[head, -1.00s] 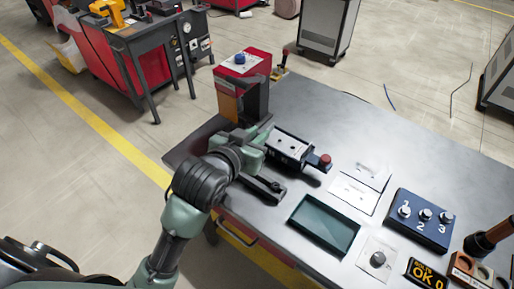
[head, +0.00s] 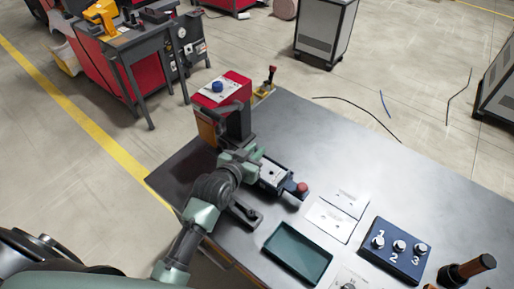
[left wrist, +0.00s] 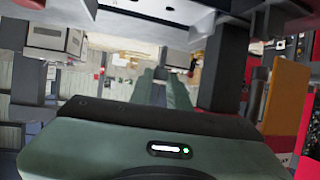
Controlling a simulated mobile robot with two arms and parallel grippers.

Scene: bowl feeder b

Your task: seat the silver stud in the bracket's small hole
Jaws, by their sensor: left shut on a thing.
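My left gripper (head: 256,160) is at the far left part of the grey table, beside and over the near-left end of a dark fixture (head: 284,186). A light plate with small dark holes (head: 271,173) shows on this fixture. I cannot tell whether it is the bracket. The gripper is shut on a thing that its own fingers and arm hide. In the left wrist view, the green fingers (left wrist: 166,90) point away from the camera, and the held thing cannot be made out. I cannot pick out the silver stud for certain. My right gripper is not in view.
A red box with a blue button (head: 217,87) stands behind the gripper. A red knob (head: 303,188) ends the fixture. The table's back middle is clear.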

